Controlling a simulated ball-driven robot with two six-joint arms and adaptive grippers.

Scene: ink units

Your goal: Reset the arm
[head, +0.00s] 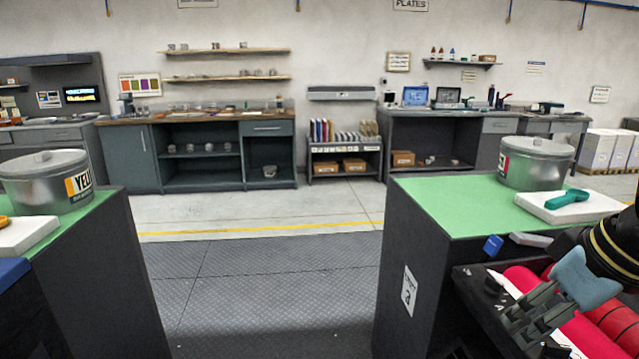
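My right arm comes in at the lower right edge, with a black link ringed in gold. My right gripper (522,322) hangs in front of the right green-topped bench, at its near right side. Its two dark grey fingers stand apart and point down to the left, with nothing seen between them. A pale blue-grey part shows behind the fingers. My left gripper is not in view.
The right bench (440,205) bears a lidded metal tin (536,165) and a white board (545,212) with a teal tool (567,198). The left bench (100,205) bears another tin (48,185). Open floor (270,270) lies between the benches. Shelves line the back wall.

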